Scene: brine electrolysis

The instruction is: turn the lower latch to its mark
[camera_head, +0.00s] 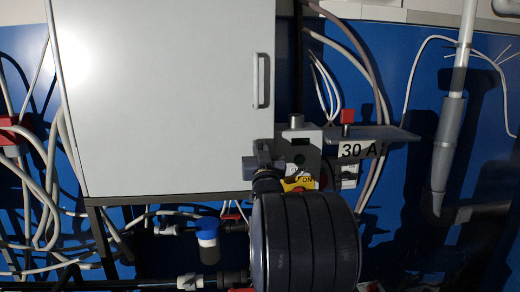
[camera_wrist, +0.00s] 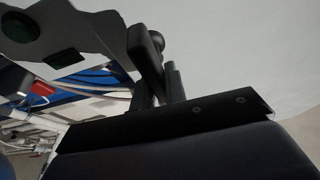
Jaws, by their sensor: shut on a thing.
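The lower latch (camera_head: 249,168) appears as a small grey-blue piece at the lower right corner of the pale grey cabinet (camera_head: 165,95) in the head view. My gripper (camera_head: 264,158) is at the latch and shut on it, with my dark wrist below. In the wrist view, the dark fingers of my gripper (camera_wrist: 160,75) stand close together against the pale cabinet face (camera_wrist: 230,60). A dark rounded end shows beside them, but I cannot tell whether it belongs to the latch. My gripper hides much of the latch; its angle and mark cannot be made out.
A grey shelf (camera_head: 375,134) with a "30 A" label (camera_head: 358,150) juts out further right. The cabinet handle (camera_head: 261,80) is above. Loose cables hang at left.

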